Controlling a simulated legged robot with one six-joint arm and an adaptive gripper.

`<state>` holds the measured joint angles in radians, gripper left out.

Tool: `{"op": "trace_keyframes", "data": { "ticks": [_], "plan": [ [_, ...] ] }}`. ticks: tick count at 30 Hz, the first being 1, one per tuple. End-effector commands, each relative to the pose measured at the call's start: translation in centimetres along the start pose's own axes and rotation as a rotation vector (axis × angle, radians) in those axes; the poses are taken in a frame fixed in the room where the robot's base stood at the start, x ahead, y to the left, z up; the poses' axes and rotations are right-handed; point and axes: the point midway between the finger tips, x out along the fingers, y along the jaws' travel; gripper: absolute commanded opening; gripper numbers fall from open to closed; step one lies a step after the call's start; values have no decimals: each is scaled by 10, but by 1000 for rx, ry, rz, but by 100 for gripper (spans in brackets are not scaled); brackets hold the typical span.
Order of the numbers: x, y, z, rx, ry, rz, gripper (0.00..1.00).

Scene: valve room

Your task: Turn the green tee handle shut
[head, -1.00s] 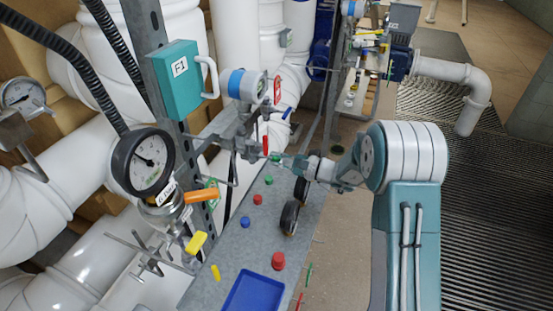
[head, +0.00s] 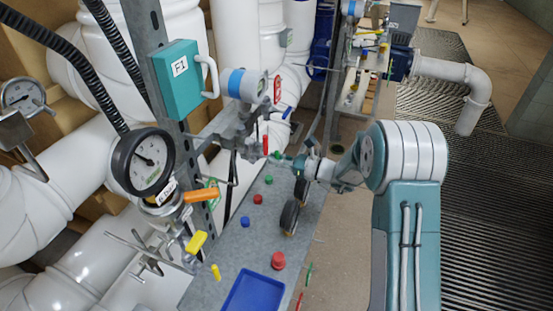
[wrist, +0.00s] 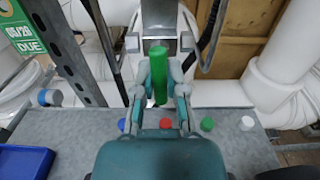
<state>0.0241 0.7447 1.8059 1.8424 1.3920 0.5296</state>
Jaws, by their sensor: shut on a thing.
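The green tee handle (wrist: 158,75) stands upright in the middle of the wrist view, between the two fingers of my gripper (wrist: 159,95). The fingers are shut on it, one on each side. In the head view my gripper (head: 284,158) reaches left from the arm to the valve pipework above the grey bench. The handle is small and mostly hidden by the gripper there, so its exact angle is hard to read.
A red handle (head: 265,145) is close to the left of the gripper. An orange handle (head: 202,195) and a yellow handle (head: 196,242) are further left. The bench (head: 230,255) carries several coloured caps and a blue tray (head: 255,292). A metal post (head: 152,60) stands behind.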

Motion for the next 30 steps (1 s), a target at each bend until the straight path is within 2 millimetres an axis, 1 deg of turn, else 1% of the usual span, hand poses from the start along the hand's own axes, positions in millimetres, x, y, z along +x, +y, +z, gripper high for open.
{"op": "trace_keyframes", "data": {
  "ticks": [1, 6, 19, 20, 21, 22, 30],
  "plan": [
    [0, 1, -4, 21, 7, -1, 0],
    [0, 0, -3, 51, 6, -1, 0],
    [0, 0, -2, 57, 4, -2, 0],
    [0, 0, -2, 57, 4, -2, 21],
    [0, 0, -2, 56, 4, -2, 39],
    [0, 0, -2, 56, 3, -2, 52],
    [0, 0, 0, 53, 0, -1, 52]
  ]
}}
